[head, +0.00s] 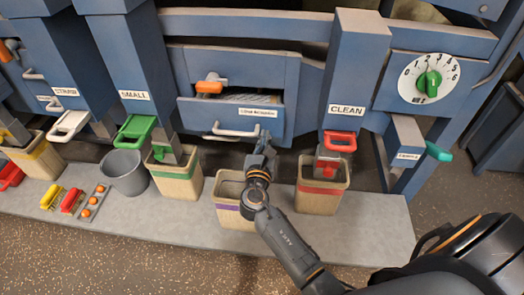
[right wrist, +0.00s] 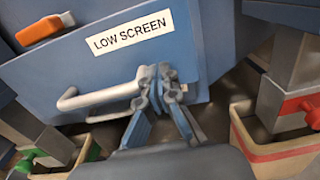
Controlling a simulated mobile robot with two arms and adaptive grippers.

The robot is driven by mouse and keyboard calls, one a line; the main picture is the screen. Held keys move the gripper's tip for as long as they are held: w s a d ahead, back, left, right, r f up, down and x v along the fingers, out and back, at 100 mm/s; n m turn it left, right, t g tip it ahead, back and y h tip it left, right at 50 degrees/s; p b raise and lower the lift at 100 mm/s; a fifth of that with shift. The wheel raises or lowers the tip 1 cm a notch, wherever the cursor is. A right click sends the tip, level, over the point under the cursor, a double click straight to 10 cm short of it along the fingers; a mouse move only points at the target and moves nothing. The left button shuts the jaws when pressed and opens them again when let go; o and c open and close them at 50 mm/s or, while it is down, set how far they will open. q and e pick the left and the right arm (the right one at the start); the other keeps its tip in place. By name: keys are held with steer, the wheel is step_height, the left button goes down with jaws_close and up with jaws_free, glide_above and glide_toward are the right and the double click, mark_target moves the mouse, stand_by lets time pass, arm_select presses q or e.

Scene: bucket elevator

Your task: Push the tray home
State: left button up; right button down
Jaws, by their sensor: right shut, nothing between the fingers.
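The tray (head: 197,117) is a blue drawer in the middle of the machine, its front standing out from the housing with a gap above it. In the right wrist view its front (right wrist: 190,50) carries a LOW SCREEN label and a pale bar handle (right wrist: 95,97). The handle also shows in the head view (head: 236,131). My right gripper (head: 265,142) is shut and empty at the right end of the handle. In the right wrist view its fingertips (right wrist: 160,88) overlap the tray front and handle end; I cannot tell whether they touch. My left gripper is out of view.
An orange latch (head: 211,83) sits above the tray. Below stand a purple-banded bin (head: 233,215), a green-banded bin (head: 177,188) and a red-banded bin (head: 318,198). The CLEAN chute (head: 352,70) is right of the tray. A grey bucket (head: 124,172) stands left.

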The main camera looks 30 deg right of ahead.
mark_target(267, 124)
steer(key=shift+x, duration=1.7)
